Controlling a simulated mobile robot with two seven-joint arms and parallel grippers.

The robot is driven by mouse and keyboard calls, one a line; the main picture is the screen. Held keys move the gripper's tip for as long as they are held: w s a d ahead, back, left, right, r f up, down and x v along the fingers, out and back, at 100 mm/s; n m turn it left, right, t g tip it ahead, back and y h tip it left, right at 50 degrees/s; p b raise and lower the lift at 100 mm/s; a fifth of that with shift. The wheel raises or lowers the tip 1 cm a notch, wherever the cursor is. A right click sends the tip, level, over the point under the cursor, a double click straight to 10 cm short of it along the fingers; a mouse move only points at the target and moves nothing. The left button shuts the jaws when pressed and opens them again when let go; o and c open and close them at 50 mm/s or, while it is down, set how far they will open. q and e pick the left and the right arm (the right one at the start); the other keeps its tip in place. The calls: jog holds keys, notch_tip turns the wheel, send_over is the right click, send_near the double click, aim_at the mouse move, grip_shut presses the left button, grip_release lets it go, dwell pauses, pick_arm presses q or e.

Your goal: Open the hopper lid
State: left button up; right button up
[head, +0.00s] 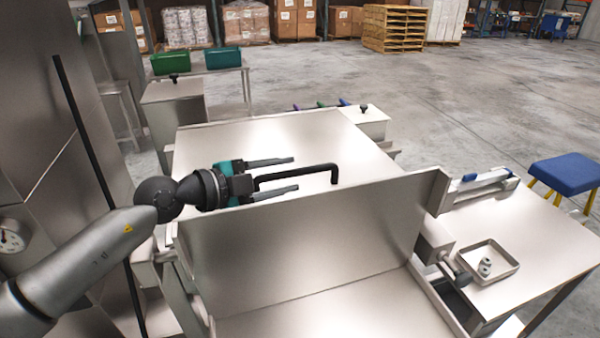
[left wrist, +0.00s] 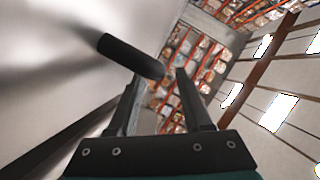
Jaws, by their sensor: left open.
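The hopper lid (head: 270,138) is a broad, flat steel panel, lying closed as far as I can see, behind an upright steel plate. Its black bar handle (head: 318,169) stands up from it and bends down at the right end. My left gripper (head: 296,173) is open above the lid, its fingers pointing right. In the head view, the handle's bar runs between the two fingers. In the left wrist view, the handle (left wrist: 130,55) reaches from the left towards the gap between the fingertips (left wrist: 158,80). Whether they touch, I cannot tell. My right gripper is not in view.
The upright steel plate (head: 310,240) stands close in front of my left gripper. A side table (head: 540,235) at right holds a small tray (head: 503,256) with weights. A blue stool (head: 566,172) stands beyond. The floor (head: 430,110) behind is mostly clear.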

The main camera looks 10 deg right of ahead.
aim_at(292, 173)
pick_arm(q)
jog(key=shift+b+x, duration=0.35)
jog(key=shift+x, duration=1.7)
grip_shut()
